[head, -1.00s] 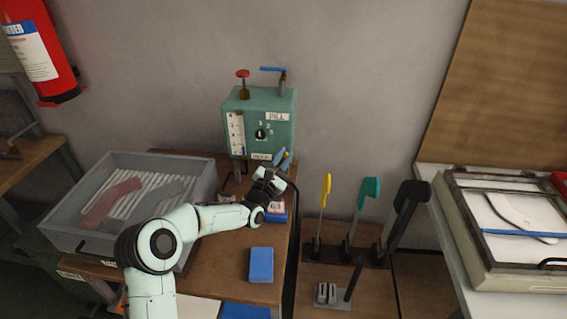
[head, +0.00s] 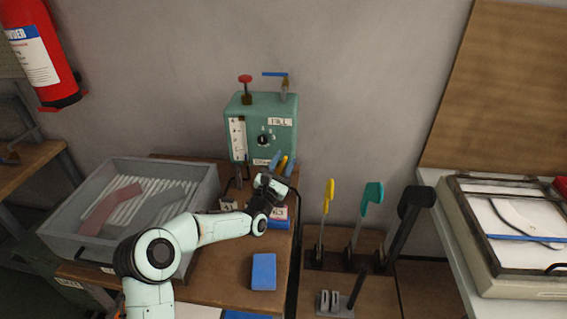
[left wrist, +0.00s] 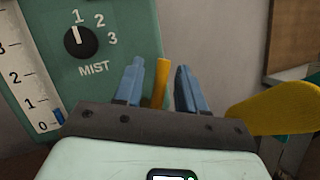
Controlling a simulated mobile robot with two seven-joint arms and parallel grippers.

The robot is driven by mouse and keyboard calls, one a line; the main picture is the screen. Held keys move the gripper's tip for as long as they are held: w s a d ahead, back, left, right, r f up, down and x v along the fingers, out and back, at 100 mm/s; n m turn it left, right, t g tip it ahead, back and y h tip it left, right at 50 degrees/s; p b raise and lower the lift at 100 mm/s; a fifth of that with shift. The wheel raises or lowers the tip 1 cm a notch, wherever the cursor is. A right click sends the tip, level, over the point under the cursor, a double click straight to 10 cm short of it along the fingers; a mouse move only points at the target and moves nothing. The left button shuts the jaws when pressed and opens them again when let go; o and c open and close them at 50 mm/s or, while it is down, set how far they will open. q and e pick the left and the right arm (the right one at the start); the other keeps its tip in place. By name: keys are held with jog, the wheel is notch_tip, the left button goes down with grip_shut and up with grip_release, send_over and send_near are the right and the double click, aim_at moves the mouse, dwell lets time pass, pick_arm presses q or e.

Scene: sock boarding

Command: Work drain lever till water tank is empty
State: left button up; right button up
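The green water tank (head: 285,140) stands at the back of the wooden table, with a dial and a white level gauge (head: 237,140). In the left wrist view the gauge (left wrist: 20,80) shows a small blue patch near its 0 mark. The orange-yellow drain lever (left wrist: 160,84) stands upright between the two blue fingers of my left gripper (left wrist: 158,88). The fingers are apart, with a narrow gap on the lever's left side. In the head view my left gripper (head: 283,165) is just below the tank front. My right gripper is not in view.
A grey tray (head: 75,236) with sock shapes stands left on the table. A blue block (head: 263,272) lies in front. Yellow (head: 329,197), teal (head: 372,196) and black (head: 414,200) handled levers stand to the right. A red knob (head: 245,79) and blue-handled valve (head: 275,74) top the tank.

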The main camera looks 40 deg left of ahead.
pick_arm(q)
jog(key=v, duration=1.3)
jog(key=shift+s, duration=0.2)
dwell(1.0)
